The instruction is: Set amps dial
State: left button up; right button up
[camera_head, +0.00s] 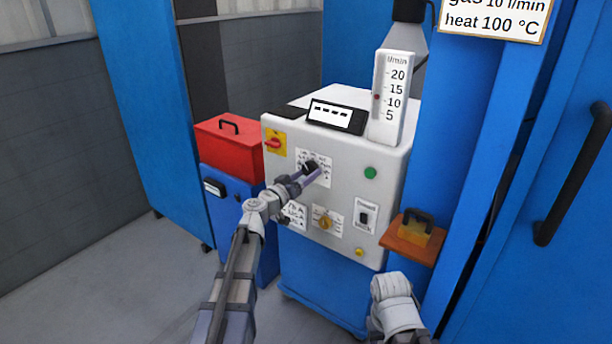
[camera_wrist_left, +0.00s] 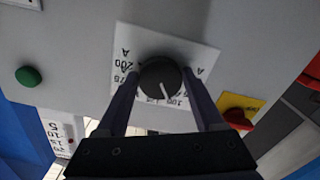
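The amps dial (camera_head: 310,167) is a black round knob on a white scale plate (camera_head: 325,172) at the upper middle of the machine's front panel. In the left wrist view the dial (camera_wrist_left: 160,79) shows a white pointer mark toward the lower right of that picture. The scale there appears upside down, with 200 and 100 readable and other numbers partly covered. My left gripper (camera_head: 312,174) is at the dial, with one finger on each side, flush against its rim; its fingers also show in the left wrist view (camera_wrist_left: 161,85).
The panel also has a red-on-yellow switch (camera_head: 274,143), a green button (camera_head: 370,173), a lower yellow knob (camera_head: 325,222) and a black rocker switch (camera_head: 364,217). A flow gauge (camera_head: 391,98) stands on top. A brown shelf (camera_head: 400,245) juts out at right.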

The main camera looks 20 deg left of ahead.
pick_arm(q)
jog(key=c, duration=0.9)
jog(key=shift+o, duration=0.2)
jog(key=shift+d+r+n, duration=0.1)
jog(key=shift+n, duration=3.2)
jog(key=o, duration=1.4)
jog(key=shift+c, duration=0.2)
jog(key=shift+s, duration=0.15)
